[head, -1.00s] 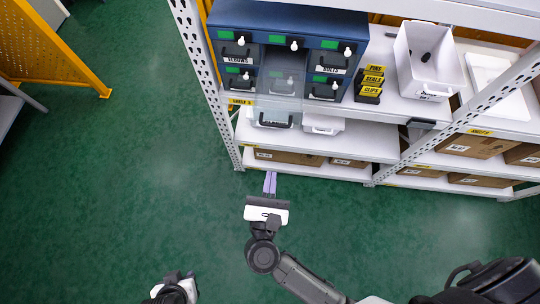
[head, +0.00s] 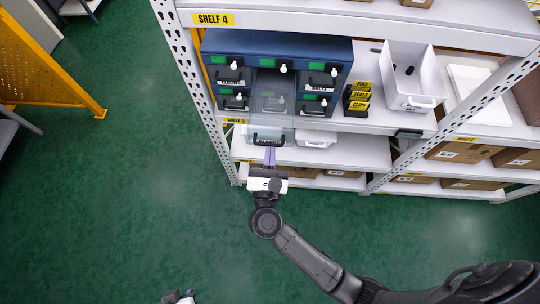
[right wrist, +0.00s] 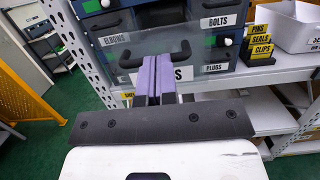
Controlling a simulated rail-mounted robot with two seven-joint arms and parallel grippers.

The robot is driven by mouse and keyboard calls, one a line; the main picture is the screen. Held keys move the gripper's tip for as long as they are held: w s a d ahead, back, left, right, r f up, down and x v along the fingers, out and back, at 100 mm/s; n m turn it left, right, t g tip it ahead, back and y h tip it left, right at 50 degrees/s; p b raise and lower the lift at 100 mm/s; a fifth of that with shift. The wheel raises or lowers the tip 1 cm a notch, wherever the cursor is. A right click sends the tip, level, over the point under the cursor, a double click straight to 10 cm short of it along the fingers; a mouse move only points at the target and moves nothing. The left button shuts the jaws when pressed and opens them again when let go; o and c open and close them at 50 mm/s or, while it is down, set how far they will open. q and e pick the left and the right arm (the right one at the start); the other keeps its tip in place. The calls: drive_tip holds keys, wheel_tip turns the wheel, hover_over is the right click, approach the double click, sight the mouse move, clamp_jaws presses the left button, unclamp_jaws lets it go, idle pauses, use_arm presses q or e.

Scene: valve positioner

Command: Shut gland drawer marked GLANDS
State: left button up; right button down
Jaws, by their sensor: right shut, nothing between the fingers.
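My left gripper (head: 178,297) barely shows at the bottom edge.
The blue cabinet (head: 300,46) has other drawers, labelled ELBOWS, BOLTS and PLUGS, all pushed in. A white bin (head: 412,90) and a black holder with yellow labels (head: 358,98) stand to the right. A perforated shelf upright (head: 190,80) is at left.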

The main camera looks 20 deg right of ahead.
drive_tip(key=b, duration=0.4)
hover_over(277, 102)
drive_tip(key=shift+a, duration=0.2)
drive_tip(key=shift+d+f, duration=0.15)
drive_tip(key=shift+f, duration=0.1)
drive_tip(key=shift+f, duration=0.1)
